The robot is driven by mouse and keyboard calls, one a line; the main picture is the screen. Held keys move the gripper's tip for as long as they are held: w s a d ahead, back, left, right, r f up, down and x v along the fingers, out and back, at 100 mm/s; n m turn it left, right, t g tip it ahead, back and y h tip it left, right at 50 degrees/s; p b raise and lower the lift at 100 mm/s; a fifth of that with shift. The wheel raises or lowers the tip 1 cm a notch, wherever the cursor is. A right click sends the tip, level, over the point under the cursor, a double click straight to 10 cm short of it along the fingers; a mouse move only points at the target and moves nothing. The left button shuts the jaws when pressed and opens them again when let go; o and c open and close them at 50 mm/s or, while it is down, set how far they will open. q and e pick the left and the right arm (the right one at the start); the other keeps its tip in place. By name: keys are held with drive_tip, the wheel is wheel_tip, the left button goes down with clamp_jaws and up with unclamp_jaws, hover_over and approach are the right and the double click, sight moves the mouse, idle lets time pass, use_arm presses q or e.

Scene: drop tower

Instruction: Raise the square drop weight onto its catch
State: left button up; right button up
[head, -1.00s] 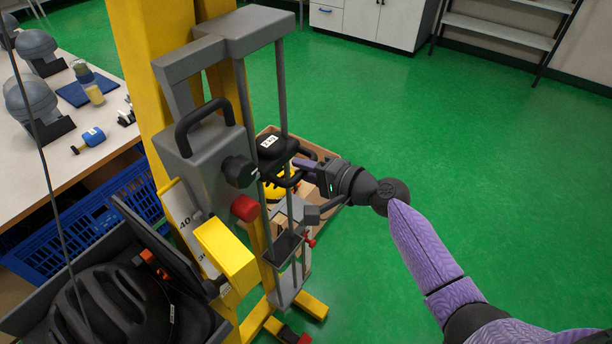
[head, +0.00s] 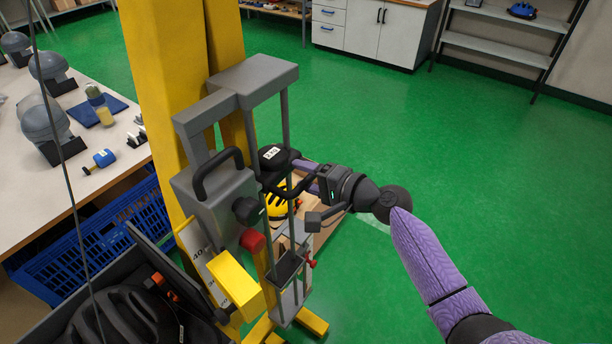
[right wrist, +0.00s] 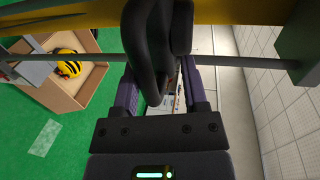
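The black drop weight (head: 272,157) with a white label sits between the thin guide rods of the tower, below the grey top plate (head: 250,84). Its dark handle sticks out toward my right arm. My right gripper (head: 306,178) is at this handle, and in the right wrist view the black handle (right wrist: 152,50) lies between the purple fingers. A grey box (head: 215,200) with a handle, a black knob (head: 245,210) and a red knob (head: 252,240) stands left of the rods, lower than the weight. I cannot make out the catch. My left gripper is out of view.
The yellow column (head: 165,80) stands behind. A cardboard box (right wrist: 92,85) with a yellow helmet (right wrist: 70,63) is on the floor beyond the rods. A white table (head: 100,185) with grey headforms and a blue crate (head: 115,240) are left. The green floor right is clear.

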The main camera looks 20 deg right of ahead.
drive_tip(key=shift+o, duration=0.7)
drive_tip(key=shift+r, duration=0.1)
drive_tip(key=shift+s+d, duration=0.1)
drive_tip(key=shift+s, duration=0.05)
drive_tip(key=v, duration=0.9)
drive_tip(key=shift+s+d, duration=0.15)
drive_tip(key=shift+s, duration=0.15)
